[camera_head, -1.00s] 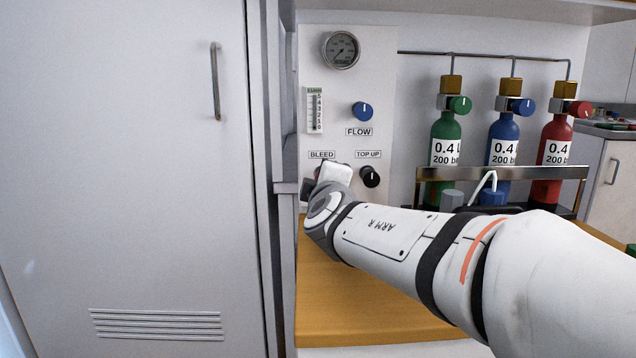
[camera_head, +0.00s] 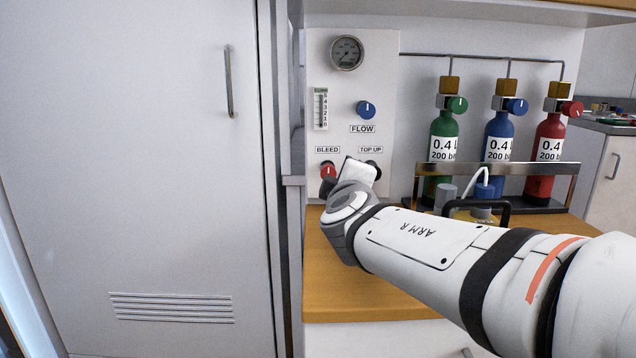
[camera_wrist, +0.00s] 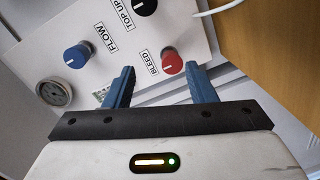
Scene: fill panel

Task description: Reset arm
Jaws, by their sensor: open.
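My gripper (camera_wrist: 162,85) is open in the wrist view, with its two blue fingers apart and nothing between them but the red BLEED knob (camera_wrist: 172,62) beyond. The fingers appear apart from the knob; the exact gap is hard to tell. In the head view my white arm reaches in from the right, and its wrist is in front of the lower part of the white fill panel (camera_head: 340,100). The red BLEED knob also shows there (camera_head: 328,169), left of my wrist. My fingers are mostly hidden in that view.
The panel has a gauge (camera_head: 347,52), a blue FLOW knob (camera_head: 366,110) and a black TOP UP knob (camera_wrist: 145,6). Green (camera_head: 443,138), blue (camera_head: 501,138) and red (camera_head: 551,140) cylinders stand right behind a metal rail (camera_head: 520,168). A tall cabinet (camera_head: 140,180) stands left. The wooden counter (camera_head: 345,295) is below.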

